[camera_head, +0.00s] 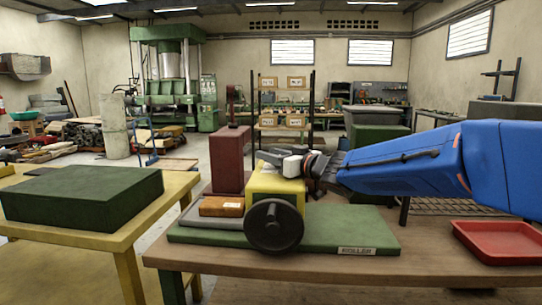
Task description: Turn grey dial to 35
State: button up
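The sheet roller has a yellow housing (262,184) on a green base plate (335,226) on the wooden bench. A small pale grey-white cylinder (292,166), which looks like the grey dial, sits at the top right of the housing. No number or mark on it is legible. A large black handwheel (274,226) is on the housing's front. My gripper (311,166), dark and on my blue arm from the right, is at the pale cylinder's right side. I cannot tell whether it touches the cylinder, and its fingers are too small and overlapped to read.
A red tray (498,241) lies at the bench's right. A yellow table (150,215) with a dark green block (85,197) stands at left.

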aim_at(267, 169)
jog(key=c, duration=0.4)
jog(key=shift+n+g+y, duration=0.3)
jog(key=n+g+y, duration=0.2)
jog(key=g, duration=0.1)
jog(key=shift+s+a+n, duration=0.2)
jog(key=shift+s+n, duration=0.1)
jog(key=n+g+y, duration=0.1)
jog(key=g, duration=0.1)
jog(key=s+n+g, duration=0.1)
jog(key=g, duration=0.1)
jog(key=shift+a+n+g+y, duration=0.2)
jog(key=shift+n+g+y, duration=0.1)
jog(key=shift+y, duration=0.1)
jog(key=n+g, duration=0.2)
jog(key=g, duration=0.1)
jog(key=shift+s+a+n+g, duration=0.1)
jog(key=shift+s+n+g, duration=0.2)
jog(key=shift+s, duration=0.05)
jog(key=shift+s+n+g, duration=0.3)
jog(key=shift+n+g, duration=0.55)
jog(key=shift+g, duration=0.5)
jog(key=shift+s+n+g, duration=0.3)
jog(key=shift+n+g, duration=0.55)
jog(key=shift+g, duration=0.5)
